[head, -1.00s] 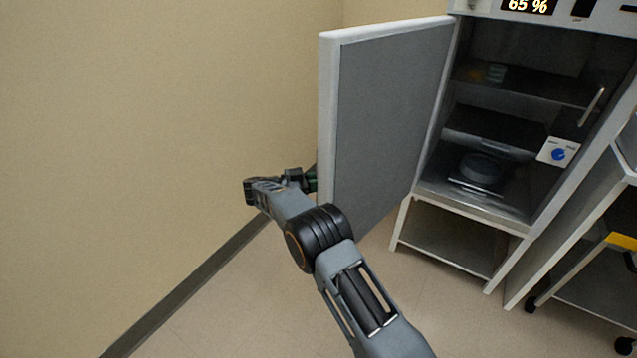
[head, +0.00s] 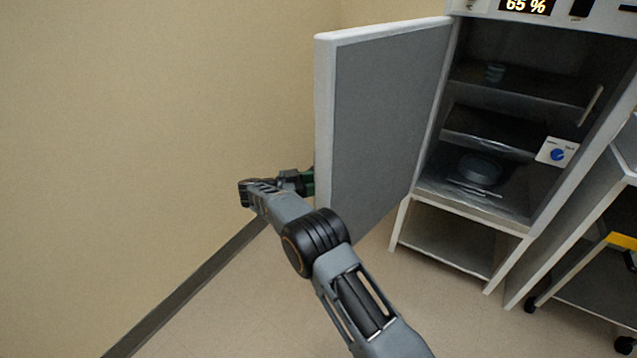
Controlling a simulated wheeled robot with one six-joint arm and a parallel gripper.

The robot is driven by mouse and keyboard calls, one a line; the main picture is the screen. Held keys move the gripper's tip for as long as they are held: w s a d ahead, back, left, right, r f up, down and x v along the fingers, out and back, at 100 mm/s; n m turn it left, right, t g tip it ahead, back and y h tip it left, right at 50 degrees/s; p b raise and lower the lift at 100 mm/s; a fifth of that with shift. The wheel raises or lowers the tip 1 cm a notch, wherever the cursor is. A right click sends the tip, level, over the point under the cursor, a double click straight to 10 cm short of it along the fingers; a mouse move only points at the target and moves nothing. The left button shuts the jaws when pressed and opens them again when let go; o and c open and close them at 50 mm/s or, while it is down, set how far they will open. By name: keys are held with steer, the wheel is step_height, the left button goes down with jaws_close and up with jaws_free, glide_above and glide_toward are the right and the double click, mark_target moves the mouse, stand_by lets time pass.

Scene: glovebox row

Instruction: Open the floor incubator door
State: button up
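The floor incubator (head: 519,220) stands at the right with its door (head: 385,125) swung wide open toward the left wall. The door's grey inner face shows, and its white free edge points toward me. Shelves and a round dark item (head: 480,168) show inside the cabinet. My gripper (head: 306,182) is at the door's free edge, low on its outer side. Its fingertips are partly hidden behind the door edge, and I cannot tell whether they are open or shut. The door's handle is not visible.
A beige wall (head: 150,130) with a dark baseboard (head: 190,290) runs close on the left. A white cart or bench frame (head: 570,230) stands to the right of the incubator. The floor (head: 240,315) in front of the door is clear apart from my arm.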

steer(key=s+a, duration=0.1)
steer(key=a, duration=0.5)
steer(key=shift+s+a, duration=0.15)
steer(key=shift+a, duration=0.1)
